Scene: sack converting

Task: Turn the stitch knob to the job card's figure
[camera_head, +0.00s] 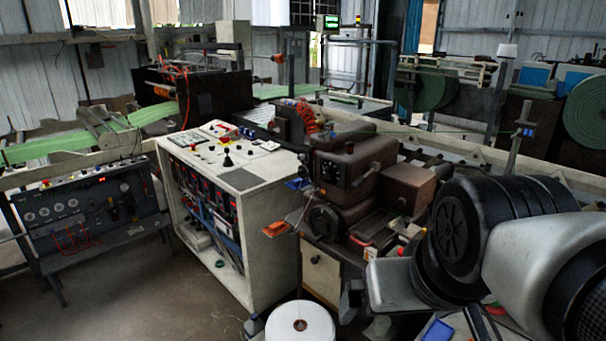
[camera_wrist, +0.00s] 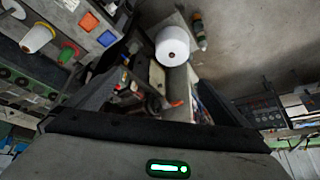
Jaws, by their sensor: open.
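The brown sewing machine (camera_head: 345,165) stands right of the white control cabinet in the head view. Its front carries a dark dial plate (camera_head: 332,172) and a lever with a round end; a round wheel (camera_head: 325,222) sits lower. I cannot tell which is the stitch knob, and no figures are legible. No job card can be made out for certain. My gripper (camera_wrist: 165,100) is open in the wrist view, its dark fingers spread left and right, with nothing seen held. Machine parts and an orange piece (camera_wrist: 176,103) show beyond and between the fingers.
A white thread cone (camera_head: 300,322) stands low in front of the machine; it also shows in the wrist view (camera_wrist: 172,46). The white control cabinet (camera_head: 235,180) stands left of the machine. A green-webbed line (camera_head: 60,147) runs at far left. Open floor lies front left.

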